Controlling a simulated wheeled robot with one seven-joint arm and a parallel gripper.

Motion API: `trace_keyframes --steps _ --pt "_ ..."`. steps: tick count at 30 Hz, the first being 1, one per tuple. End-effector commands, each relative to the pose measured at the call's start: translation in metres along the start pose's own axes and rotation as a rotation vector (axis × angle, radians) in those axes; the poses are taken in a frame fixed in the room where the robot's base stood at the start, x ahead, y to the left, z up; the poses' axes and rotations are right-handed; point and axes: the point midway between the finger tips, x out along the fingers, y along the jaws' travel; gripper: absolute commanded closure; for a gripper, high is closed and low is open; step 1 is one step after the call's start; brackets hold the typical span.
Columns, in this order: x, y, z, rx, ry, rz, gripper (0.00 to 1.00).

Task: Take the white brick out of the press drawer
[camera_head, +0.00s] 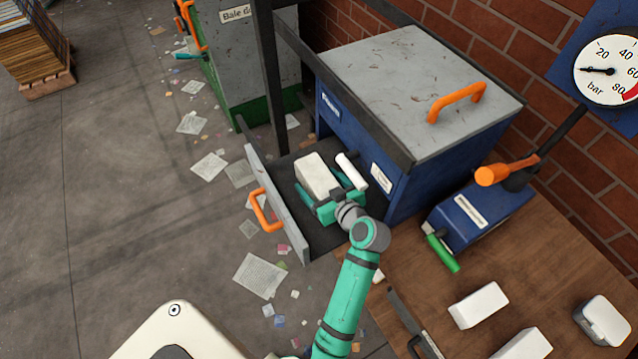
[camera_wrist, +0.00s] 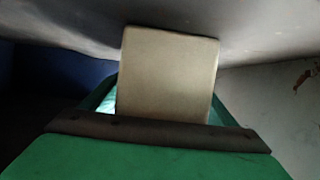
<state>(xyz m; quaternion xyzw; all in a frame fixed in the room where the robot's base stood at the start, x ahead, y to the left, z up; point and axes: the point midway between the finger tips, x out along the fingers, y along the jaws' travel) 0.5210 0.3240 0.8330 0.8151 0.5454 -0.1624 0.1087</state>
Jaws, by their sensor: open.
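The press drawer (camera_head: 279,210) is pulled out from the blue press, with an orange handle on its grey front. The white brick (camera_head: 313,174) is in the drawer. My teal gripper (camera_head: 325,186) reaches down into the drawer at the brick's near end. Its fingers are apart, one on each side of the brick. In the wrist view the brick (camera_wrist: 167,75) stands between the two fingers, looking dull beige in the shade. Whether the fingers touch it I cannot tell. The lower part of the brick is hidden by my gripper.
The blue press (camera_head: 415,175) with a grey lid stands right behind the drawer. Several white blocks (camera_head: 478,305) lie on the wooden table (camera_head: 430,275) at right. A blue lever device (camera_head: 475,215) stands there too.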

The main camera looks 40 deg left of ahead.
Motion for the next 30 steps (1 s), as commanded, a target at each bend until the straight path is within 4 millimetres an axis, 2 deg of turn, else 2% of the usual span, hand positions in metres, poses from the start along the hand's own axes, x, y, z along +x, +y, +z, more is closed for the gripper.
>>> trace_keyframes --steps 3,9,10,19,25,30 --pt "0.0 0.0 0.0 0.0 0.0 0.0 0.22" --pt "-0.001 0.0 0.0 0.0 0.001 0.001 0.7" --pt "-0.001 0.0 0.0 0.0 0.001 0.001 0.74" --pt "-0.002 0.001 -0.003 -0.001 0.003 0.001 0.73" --pt "-0.007 0.001 -0.017 -0.003 0.004 0.001 0.73" --pt "-0.028 0.004 -0.005 0.0 0.001 -0.001 0.73"
